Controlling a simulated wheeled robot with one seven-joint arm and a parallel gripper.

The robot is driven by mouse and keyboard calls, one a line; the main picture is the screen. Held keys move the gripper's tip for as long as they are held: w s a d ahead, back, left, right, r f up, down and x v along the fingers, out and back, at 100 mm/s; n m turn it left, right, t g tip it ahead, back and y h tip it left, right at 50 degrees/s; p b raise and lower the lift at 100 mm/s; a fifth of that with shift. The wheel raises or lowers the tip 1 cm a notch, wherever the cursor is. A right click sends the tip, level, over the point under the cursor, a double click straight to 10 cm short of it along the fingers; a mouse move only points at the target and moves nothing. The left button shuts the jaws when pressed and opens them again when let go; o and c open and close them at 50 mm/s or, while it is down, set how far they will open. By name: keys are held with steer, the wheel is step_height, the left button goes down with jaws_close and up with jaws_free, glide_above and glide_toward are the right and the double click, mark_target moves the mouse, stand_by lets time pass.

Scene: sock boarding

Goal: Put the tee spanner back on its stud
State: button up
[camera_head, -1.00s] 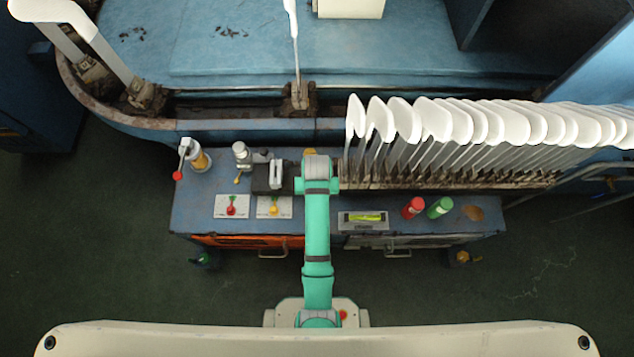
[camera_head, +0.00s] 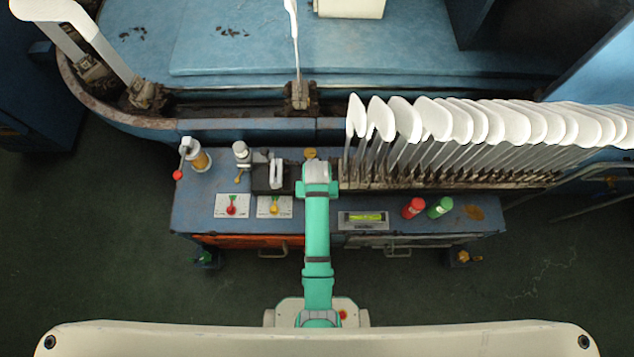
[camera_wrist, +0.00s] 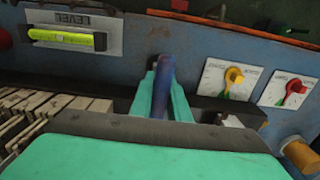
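My gripper shows in the wrist view (camera_wrist: 163,95), with its two teal fingers either side of a blue-purple rod (camera_wrist: 163,72), which looks like the tee spanner's shaft or bar. The fingers appear shut on it. The rod stands up from between the fingertips over the blue bench top. A dark patch (camera_wrist: 160,45) lies on the bench just past the rod's end; I cannot tell whether it is a shadow or a stud. In the head view my wrist (camera_head: 318,178) hides the gripper and the spanner. I cannot make out the stud.
A dark block with a white piece (camera_head: 276,172) stands left of my wrist. The red dial (camera_head: 231,206), yellow dial (camera_head: 274,207) and level (camera_head: 363,219) sit toward the bench's front edge. White sock forms (camera_head: 436,120) rise behind.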

steer(key=o, duration=0.3)
step_height(320, 180, up, 9)
steer(key=shift+f, duration=0.1)
stand_by(0.4)
stand_by(0.5)
